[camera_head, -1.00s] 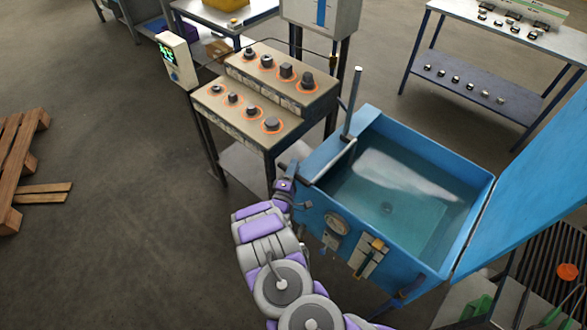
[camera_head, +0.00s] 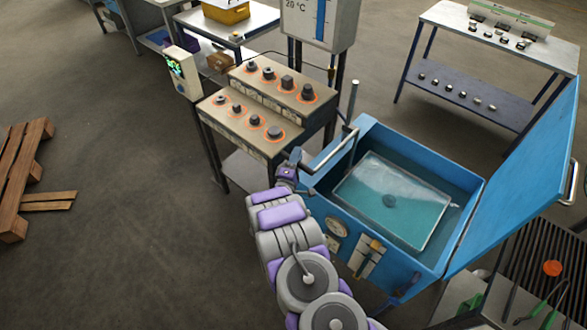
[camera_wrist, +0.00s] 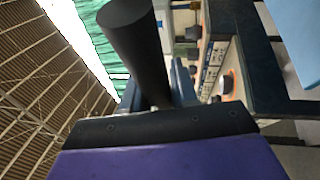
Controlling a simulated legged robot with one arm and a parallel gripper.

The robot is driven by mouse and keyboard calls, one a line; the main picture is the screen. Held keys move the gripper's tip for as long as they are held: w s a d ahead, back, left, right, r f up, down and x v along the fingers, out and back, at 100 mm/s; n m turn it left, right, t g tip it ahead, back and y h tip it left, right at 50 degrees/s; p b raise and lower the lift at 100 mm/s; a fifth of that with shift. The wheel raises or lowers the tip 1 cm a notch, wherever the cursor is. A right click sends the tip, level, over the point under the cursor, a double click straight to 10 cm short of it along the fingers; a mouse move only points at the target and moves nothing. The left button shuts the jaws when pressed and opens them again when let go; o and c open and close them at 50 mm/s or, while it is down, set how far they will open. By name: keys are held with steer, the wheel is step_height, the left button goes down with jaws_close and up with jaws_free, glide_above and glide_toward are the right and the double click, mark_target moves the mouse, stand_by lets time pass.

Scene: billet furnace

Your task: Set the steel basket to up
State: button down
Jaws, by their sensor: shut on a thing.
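The steel basket (camera_head: 410,218) shows as a pale-edged rectangle in the water of the blue tank (camera_head: 468,190). Its height relative to the water surface is hard to tell. A bent metal lever (camera_head: 338,152) runs from the tank's left rim down to a dark grip (camera_head: 306,168). My gripper (camera_head: 293,165) is at this lower end, outside the tank's left corner. In the wrist view, the dark cylindrical grip (camera_wrist: 132,40) stands between the fingers of my gripper (camera_wrist: 158,88), which is shut on it.
The tank's blue lid (camera_head: 525,180) stands open on the right. A control bench with knobs (camera_head: 265,105) is close behind my gripper. A grate with an orange disc (camera_head: 552,268) lies at lower right. A wooden pallet (camera_head: 25,175) is far left; the floor between is clear.

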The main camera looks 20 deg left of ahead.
step_height(320, 180, up, 13)
steer(key=p, duration=0.4)
steer(key=shift+p, duration=0.3)
steer(key=shift+w+r, duration=0.1)
steer(key=c, duration=1.2)
jaws_free()
steer(key=shift+o, duration=1.2)
steer(key=s+f, duration=0.1)
steer(key=s, duration=0.7)
steer(key=s+f, duration=0.2)
steer(key=s, duration=0.7)
steer(key=shift+f, duration=0.25)
